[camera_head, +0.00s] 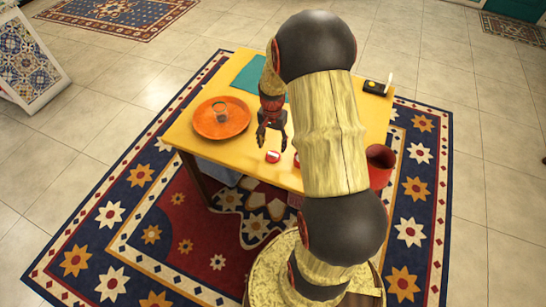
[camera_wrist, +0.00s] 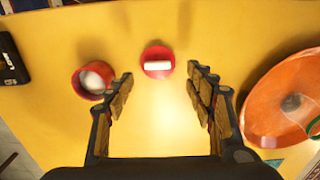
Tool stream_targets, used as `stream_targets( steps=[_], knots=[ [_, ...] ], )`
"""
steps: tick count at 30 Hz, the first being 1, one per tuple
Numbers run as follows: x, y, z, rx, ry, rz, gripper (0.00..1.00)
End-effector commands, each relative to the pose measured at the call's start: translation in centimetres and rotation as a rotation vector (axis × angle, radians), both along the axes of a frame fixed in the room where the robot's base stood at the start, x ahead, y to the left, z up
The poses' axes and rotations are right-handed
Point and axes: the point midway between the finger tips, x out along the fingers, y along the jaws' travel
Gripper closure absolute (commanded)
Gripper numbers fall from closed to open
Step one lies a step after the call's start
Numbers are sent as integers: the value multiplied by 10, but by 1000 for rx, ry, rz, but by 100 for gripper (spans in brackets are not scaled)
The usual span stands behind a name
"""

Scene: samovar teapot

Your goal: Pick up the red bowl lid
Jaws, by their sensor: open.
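The red bowl lid (camera_wrist: 157,52) lies on the yellow table. It is a small red disc with a white bar handle on top. In the head view the lid (camera_head: 273,157) is near the table's front edge. A small red bowl (camera_wrist: 88,82) with something white inside stands left of the lid in the wrist view; in the head view the bowl (camera_head: 296,160) is mostly hidden by my arm. My gripper (camera_wrist: 160,82) is open and empty. In the wrist view the lid shows beyond the fingertips, between their lines. In the head view my gripper (camera_head: 272,147) hangs just above the lid.
An orange tray (camera_head: 240,123) holding a clear glass (camera_head: 220,112) is on the table's left. A teal cloth (camera_head: 252,75) and a black box (camera_head: 375,88) lie at the back. A red pot (camera_head: 381,160) is at the right. Bare yellow table surrounds the lid.

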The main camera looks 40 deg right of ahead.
Motion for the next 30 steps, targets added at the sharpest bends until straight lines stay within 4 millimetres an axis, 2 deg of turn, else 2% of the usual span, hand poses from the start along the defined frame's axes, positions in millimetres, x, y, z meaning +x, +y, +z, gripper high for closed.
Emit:
stream_targets(
  steps=[13, 20, 30],
  knots=[
    [-3, 0, -51, 0, 0, 2, 45],
    [-3, 0, -51, -1, -1, 2, 45],
    [-3, 0, -51, -1, -1, 2, 65]
  ],
)
